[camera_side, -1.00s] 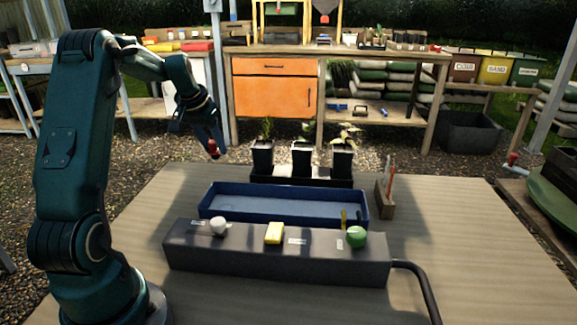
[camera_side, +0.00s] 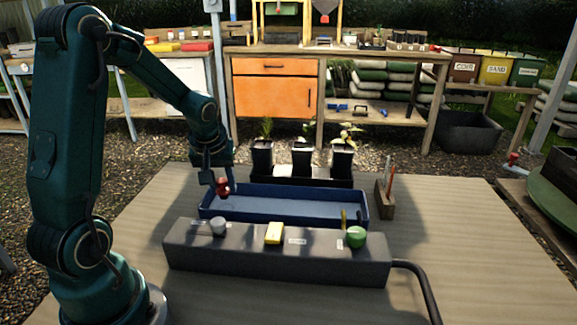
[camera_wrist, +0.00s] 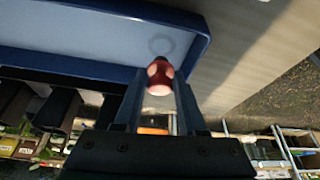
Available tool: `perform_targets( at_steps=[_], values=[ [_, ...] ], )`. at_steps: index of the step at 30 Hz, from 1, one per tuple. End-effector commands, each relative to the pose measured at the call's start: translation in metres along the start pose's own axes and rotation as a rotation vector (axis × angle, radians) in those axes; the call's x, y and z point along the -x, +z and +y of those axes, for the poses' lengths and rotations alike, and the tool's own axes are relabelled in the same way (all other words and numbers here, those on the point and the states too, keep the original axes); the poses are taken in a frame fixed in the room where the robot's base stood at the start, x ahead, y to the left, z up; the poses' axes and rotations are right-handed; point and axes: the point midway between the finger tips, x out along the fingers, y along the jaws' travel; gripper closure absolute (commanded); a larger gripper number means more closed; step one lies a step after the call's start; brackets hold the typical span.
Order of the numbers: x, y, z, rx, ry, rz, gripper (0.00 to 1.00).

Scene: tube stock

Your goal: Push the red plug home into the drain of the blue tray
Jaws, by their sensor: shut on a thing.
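The red plug (camera_side: 222,188) is held in my gripper (camera_side: 219,181), which is shut on it. In the side view they hang above the left end of the blue tray (camera_side: 285,206). The wrist view shows the red plug (camera_wrist: 160,76) between the two fingers of my gripper (camera_wrist: 158,88). Just beyond it, a faint dark ring, which looks like the drain (camera_wrist: 162,46), shows in the floor of the blue tray (camera_wrist: 95,69). The plug appears apart from the tray. The drain is hidden in the side view.
Potted plants (camera_side: 302,158) stand behind the tray. A wooden holder (camera_side: 385,200) stands to the right.

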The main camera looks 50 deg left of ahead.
Motion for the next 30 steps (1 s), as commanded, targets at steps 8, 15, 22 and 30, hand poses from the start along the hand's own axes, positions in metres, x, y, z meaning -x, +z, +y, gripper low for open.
perform_targets(
  at_steps=[8,15,22,30],
  values=[
    [-0.012,0.005,0.000,-0.002,0.000,-0.002,1.00],
    [-0.022,0.009,0.000,0.000,0.000,-0.003,1.00],
    [-0.032,0.013,0.000,-0.002,0.000,-0.002,1.00],
    [-0.040,0.017,0.000,-0.001,0.000,-0.002,1.00]
  ],
)
